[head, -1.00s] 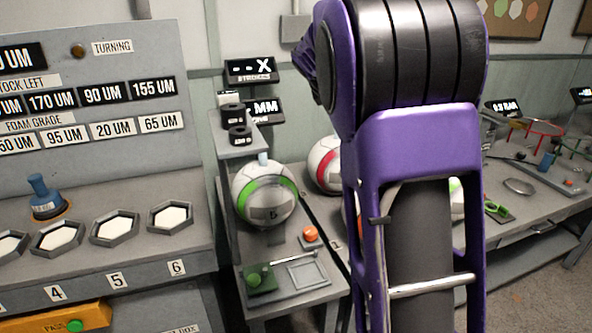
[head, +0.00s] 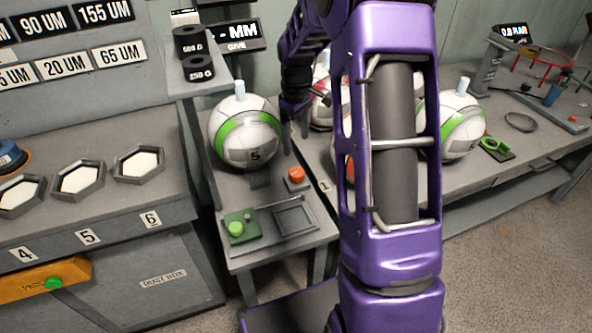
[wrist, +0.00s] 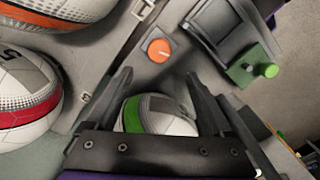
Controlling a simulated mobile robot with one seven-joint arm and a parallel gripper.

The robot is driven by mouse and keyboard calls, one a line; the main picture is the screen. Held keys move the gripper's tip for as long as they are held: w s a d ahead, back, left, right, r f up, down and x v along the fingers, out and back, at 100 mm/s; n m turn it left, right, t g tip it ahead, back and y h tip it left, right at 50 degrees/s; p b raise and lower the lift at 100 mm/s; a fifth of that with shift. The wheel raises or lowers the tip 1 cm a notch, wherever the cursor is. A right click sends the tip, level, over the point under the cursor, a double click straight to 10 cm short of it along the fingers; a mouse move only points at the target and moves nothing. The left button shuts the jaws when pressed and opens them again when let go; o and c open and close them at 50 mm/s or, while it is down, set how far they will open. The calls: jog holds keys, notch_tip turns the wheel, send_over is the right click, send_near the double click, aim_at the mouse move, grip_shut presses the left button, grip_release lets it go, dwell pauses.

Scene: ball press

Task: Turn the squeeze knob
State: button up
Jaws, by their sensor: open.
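An orange-red round knob (head: 297,174) sits on a small square plate on the narrow grey bench, in front of the green-banded white ball (head: 246,132). It also shows in the wrist view (wrist: 159,50), beyond my fingertips. A green knob (head: 236,229) stands on a green panel nearer the bench's front edge; it also shows in the wrist view (wrist: 271,70). No readable label tells which one is the squeeze knob. My gripper (wrist: 160,76) is open and empty above the green-banded ball, apart from both knobs. In the head view my arm partly hides it.
A square dark tray (head: 296,219) lies right of the green panel. Two dark weights (head: 190,42) stand on a shelf behind the ball. More balls (head: 462,125) are on the bench to the right. Hexagonal trays (head: 138,165) fill the left counter. Floor is free at right.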

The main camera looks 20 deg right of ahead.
aim_at(297, 171)
notch_tip(297, 171, down, 12)
jog(key=shift+r+b, duration=0.25)
jog(key=shift+b, duration=0.5)
grip_shut()
jog(key=shift+m, duration=0.4)
jog(key=m, duration=0.4)
jog(key=shift+r+m, duration=0.1)
jog(key=shift+m, duration=0.3)
jog(key=m+p, duration=0.1)
jog(key=m, duration=0.4)
jog(key=shift+d, duration=0.1)
jog(key=c, duration=1.3)
grip_release()
jog(key=shift+c, duration=0.2)
